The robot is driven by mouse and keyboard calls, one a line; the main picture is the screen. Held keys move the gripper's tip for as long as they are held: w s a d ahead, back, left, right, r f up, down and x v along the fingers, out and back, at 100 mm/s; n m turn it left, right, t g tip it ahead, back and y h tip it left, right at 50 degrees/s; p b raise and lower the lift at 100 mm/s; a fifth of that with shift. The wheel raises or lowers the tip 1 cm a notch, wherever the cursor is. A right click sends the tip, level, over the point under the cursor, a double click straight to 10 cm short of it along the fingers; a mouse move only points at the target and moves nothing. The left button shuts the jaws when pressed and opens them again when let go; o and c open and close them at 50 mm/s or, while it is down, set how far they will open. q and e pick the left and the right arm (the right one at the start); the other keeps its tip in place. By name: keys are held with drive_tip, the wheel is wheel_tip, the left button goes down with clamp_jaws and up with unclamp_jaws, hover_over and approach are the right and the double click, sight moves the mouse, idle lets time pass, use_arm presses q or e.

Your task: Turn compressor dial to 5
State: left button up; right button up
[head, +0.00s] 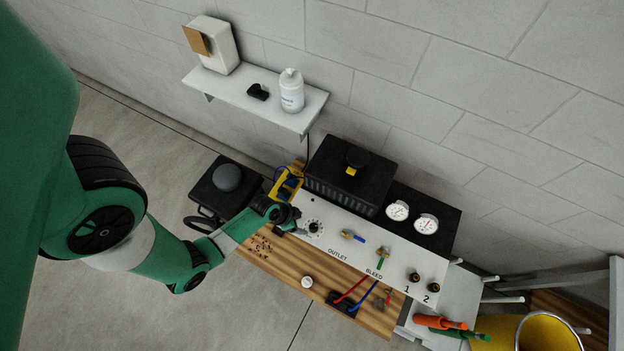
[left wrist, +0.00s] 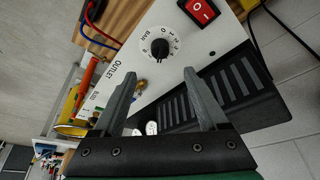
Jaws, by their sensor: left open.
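The compressor dial is a small black round knob with a printed number ring and the word BAR, on the white front panel (head: 385,257). It shows clearly in the left wrist view (left wrist: 159,48) and small in the head view (head: 315,228). Its pointer setting is too small to read. My left gripper (head: 291,219) is at the panel's left end, next to the dial. In the left wrist view its two fingers (left wrist: 159,73) are spread apart and empty, with the dial beyond the gap between their tips. My right gripper is not in view.
A red rocker switch (left wrist: 198,12) sits beside the dial. Blue and green valve handles (head: 382,258) and two gauges (head: 426,223) are to the right. A yellow-and-blue tool (head: 287,184) is close behind the gripper. A wooden bench (head: 270,262) lies in front.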

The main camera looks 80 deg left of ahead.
sight(312, 227)
use_arm(q)
drive_tip(key=b+x, duration=0.8)
drive_tip(key=x, duration=0.2)
drive_tip(key=shift+w+f, duration=0.15)
drive_tip(key=shift+f, duration=0.1)
drive_tip(key=shift+w+f+b, duration=0.2)
drive_tip(key=shift+f+b, duration=0.1)
clamp_jaws()
